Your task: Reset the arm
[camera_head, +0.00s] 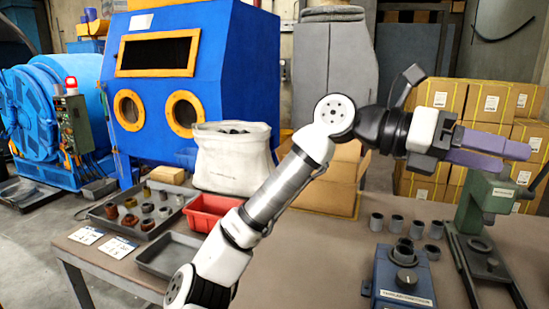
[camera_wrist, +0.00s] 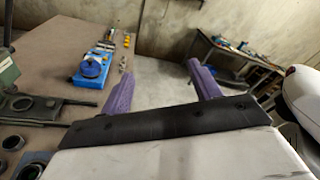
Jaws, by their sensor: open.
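My gripper (camera_head: 518,152) is at the right of the head view, raised above the table at the end of my outstretched arm. Its two purple fingers point right, near the green press and in front of the stacked boxes. In the wrist view my gripper (camera_wrist: 160,85) shows both purple fingers spread well apart. Nothing is between them, so it is open and empty. Behind the gap the wrist view shows floor and wall.
The table (camera_head: 300,275) holds a green press (camera_head: 487,200), a blue device (camera_head: 403,280), several grey cylinders, a red bin (camera_head: 208,212), a parts tray (camera_head: 125,222) and a white sack (camera_head: 232,160). Cartons (camera_head: 440,96) are stacked behind. A blue blasting cabinet (camera_head: 235,70) stands back left.

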